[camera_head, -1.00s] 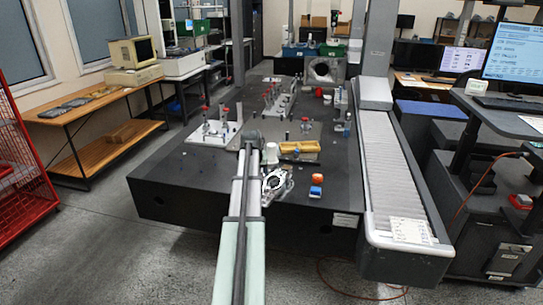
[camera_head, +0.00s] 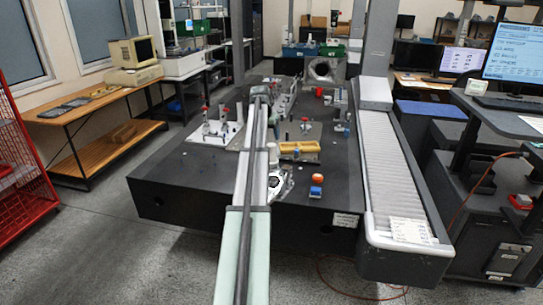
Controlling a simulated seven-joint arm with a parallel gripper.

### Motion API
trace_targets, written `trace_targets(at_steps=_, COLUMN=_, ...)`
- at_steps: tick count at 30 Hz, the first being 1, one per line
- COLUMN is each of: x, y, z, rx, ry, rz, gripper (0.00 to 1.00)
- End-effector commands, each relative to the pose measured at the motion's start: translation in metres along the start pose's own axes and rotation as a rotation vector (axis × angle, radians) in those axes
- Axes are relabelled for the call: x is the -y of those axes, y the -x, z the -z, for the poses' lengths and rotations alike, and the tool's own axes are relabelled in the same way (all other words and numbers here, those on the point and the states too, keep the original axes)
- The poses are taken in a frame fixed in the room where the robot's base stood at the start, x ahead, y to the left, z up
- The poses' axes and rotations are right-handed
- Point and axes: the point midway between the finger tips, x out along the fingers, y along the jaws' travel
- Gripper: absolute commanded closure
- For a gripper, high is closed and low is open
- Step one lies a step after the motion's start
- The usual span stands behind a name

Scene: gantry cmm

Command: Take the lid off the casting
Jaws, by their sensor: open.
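My arm reaches forward over the dark table. Its far end lies near the fixtures on the table's left half. I cannot make out my gripper's fingers there. A light grey metal part with a round ring (camera_head: 279,184) sits near the table's front edge, just right of my arm, which covers part of it. It may be the casting, but I cannot tell. A separate lid cannot be made out on it. A white cylinder (camera_head: 273,153) stands just behind it, partly covered by my arm.
An orange round object (camera_head: 318,178) and a blue block (camera_head: 315,192) lie to the right. A yellow tray (camera_head: 299,147) is behind them. Red-topped fixtures (camera_head: 222,122) stand left of my arm. A grey housing with a round opening (camera_head: 323,69) is at the back. The table's front left is clear.

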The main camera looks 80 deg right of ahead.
Motion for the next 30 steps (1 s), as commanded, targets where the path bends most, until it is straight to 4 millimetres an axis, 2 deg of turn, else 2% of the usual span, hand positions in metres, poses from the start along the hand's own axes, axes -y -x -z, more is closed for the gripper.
trace_targets(at_steps=12, x=0.0, y=-0.066, z=0.0, rx=0.001, ry=0.002, rz=0.0, gripper=0.26)
trace_targets(at_steps=20, x=-0.001, y=-0.079, z=-0.001, rx=0.0, ry=0.002, rz=0.001, gripper=0.26)
trace_targets(at_steps=30, x=-0.004, y=-0.12, z=-0.002, rx=0.001, ry=0.002, rz=0.0, gripper=0.26)
